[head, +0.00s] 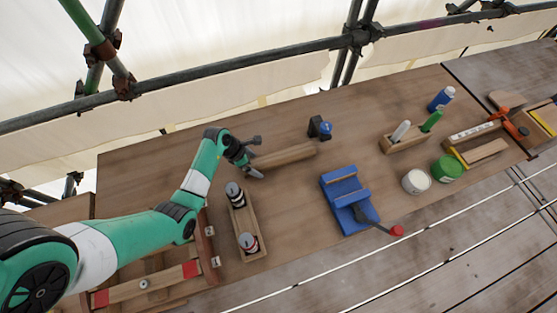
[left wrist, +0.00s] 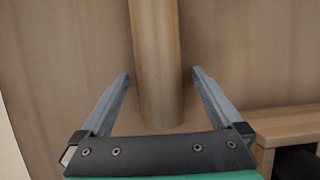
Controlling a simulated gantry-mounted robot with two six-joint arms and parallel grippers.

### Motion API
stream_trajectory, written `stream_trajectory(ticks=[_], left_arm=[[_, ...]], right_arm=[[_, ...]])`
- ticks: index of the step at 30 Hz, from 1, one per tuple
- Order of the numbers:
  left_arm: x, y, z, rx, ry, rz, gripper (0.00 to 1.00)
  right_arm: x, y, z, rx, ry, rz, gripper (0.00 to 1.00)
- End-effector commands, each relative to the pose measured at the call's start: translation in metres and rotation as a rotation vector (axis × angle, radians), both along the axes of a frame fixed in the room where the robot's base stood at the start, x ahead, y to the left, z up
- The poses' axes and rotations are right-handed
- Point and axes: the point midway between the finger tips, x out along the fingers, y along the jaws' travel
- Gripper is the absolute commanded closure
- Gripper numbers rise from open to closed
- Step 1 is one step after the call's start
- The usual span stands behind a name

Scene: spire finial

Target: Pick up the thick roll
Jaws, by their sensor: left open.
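The thick roll (head: 288,155) is a plain, wood-coloured cylinder lying on the wooden bench. It also shows in the left wrist view (left wrist: 155,50), running from the top edge down between the fingers. My left gripper (head: 257,159) is open at the roll's left end. In the left wrist view my left gripper's fingers (left wrist: 160,75) stand on either side of the roll, with a gap on each side. The roll's near end shows just beyond the gripper's dark palm. My right gripper is in neither view.
A wooden tray (head: 254,218) with dark, banded pieces stands close below the gripper. A blue vise (head: 345,190) with a red-knobbed handle is right of the roll. A small black-and-blue object (head: 320,128) stands behind the roll's right end. Cans and a tool holder (head: 405,140) are farther right.

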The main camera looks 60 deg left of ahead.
Motion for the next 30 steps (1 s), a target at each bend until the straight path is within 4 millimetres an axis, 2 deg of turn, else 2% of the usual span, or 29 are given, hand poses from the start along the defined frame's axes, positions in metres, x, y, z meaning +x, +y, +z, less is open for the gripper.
stream_trajectory(ticks=[6, 7, 23, 30], left_arm=[[0.0010, 0.0002, -0.0007, 0.002, -0.001, 0.001, 0.00], [0.0009, 0.0001, -0.0006, 0.002, -0.001, 0.001, 0.04], [0.0006, -0.0001, -0.0007, 0.001, 0.000, 0.000, 0.99], [0.0011, 0.0001, 0.0000, 0.002, -0.002, 0.000, 1.00]], right_arm=[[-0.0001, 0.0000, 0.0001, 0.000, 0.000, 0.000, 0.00], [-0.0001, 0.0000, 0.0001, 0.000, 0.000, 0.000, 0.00], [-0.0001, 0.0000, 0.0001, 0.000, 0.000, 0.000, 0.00], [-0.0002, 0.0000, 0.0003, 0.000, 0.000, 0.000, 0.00]])
